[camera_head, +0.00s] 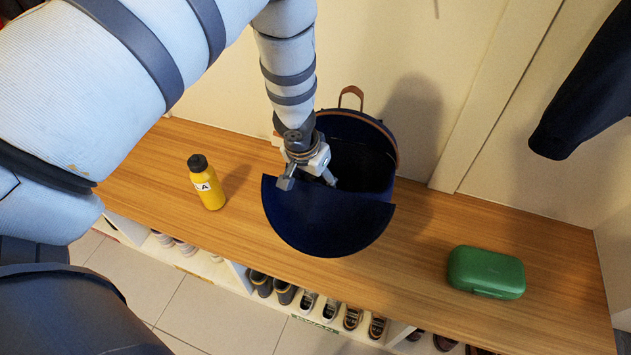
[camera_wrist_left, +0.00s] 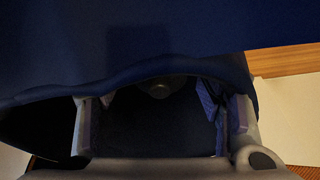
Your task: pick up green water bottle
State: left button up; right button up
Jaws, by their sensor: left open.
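No green water bottle can be made out in either view. A navy bag (camera_head: 325,222) with a brown handle stands on the wooden bench, its front flap folded down and its inside dark. My left gripper (camera_head: 308,181) is open and points down at the bag's mouth, over the flap's inner edge. In the left wrist view the open left gripper (camera_wrist_left: 157,98) has its fingers spread at the bag's dark opening. A dim round thing (camera_wrist_left: 160,90) shows between the fingers, too dark to identify. My right gripper is not in view.
A yellow bottle (camera_head: 209,186) with a black cap stands left of the bag. A green case (camera_head: 486,272) lies at the right on the bench (camera_head: 420,270). Shoes fill the cubbies below. A wall is close behind, and a dark garment (camera_head: 590,95) hangs upper right.

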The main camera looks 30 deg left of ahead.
pick_arm(q)
jog(key=shift+r, duration=0.1)
grip_shut()
jog(key=shift+r, duration=0.1)
